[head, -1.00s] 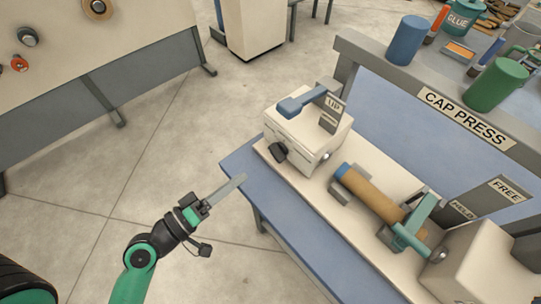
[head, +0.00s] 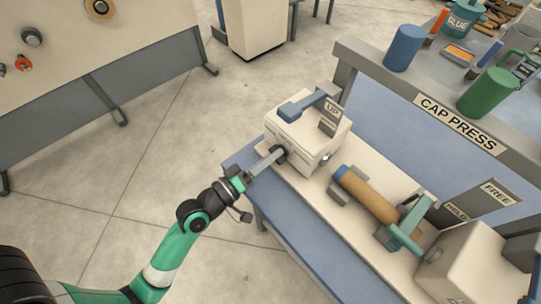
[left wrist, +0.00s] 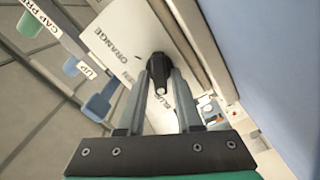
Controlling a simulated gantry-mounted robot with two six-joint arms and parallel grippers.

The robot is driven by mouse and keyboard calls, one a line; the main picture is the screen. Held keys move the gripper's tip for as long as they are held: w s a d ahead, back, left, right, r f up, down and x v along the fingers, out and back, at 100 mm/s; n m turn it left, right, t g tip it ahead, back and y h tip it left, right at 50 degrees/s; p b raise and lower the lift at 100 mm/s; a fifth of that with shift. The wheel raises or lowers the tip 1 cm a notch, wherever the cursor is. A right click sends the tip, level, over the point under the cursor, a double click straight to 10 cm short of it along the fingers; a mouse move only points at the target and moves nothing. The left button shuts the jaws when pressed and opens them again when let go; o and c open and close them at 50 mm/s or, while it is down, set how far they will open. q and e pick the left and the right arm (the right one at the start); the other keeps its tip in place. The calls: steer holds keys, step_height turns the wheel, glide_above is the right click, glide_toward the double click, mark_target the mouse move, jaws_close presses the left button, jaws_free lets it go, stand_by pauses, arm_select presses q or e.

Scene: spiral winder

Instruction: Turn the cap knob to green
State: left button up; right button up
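The cap knob (head: 279,153) is a black knob on the side of the white box at the far end of the cap press. In the left wrist view the knob (left wrist: 159,68) has a light mark on its end, and an "ORANGE" label and partly hidden lettering lie around it. My left gripper (head: 274,158) reaches the knob from the left. Its two fingers (left wrist: 161,78) stand on either side of the knob, slightly apart. Whether they press on it is not clear. The knob's exact pointing direction is hard to read. My right gripper is out of view.
The white box (head: 310,130) carries a blue lever (head: 301,105) by an "UP" tag. A brown roll (head: 366,194) lies in the press, with a teal clamp (head: 408,230) at its near end. Blue (head: 404,48) and green (head: 487,93) cylinders stand behind.

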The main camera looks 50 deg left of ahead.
arm_select(q)
jaws_close()
steer(key=shift+m, duration=0.4)
steer(key=m+b, duration=0.1)
steer(key=m, duration=0.4)
steer(key=shift+d, duration=0.1)
steer(key=m+b, duration=0.1)
steer(key=m, duration=0.5)
steer(key=shift+d+r, duration=0.1)
steer(key=shift+r, duration=0.05)
stand_by(0.4)
steer(key=shift+o, duration=1.8)
jaws_free()
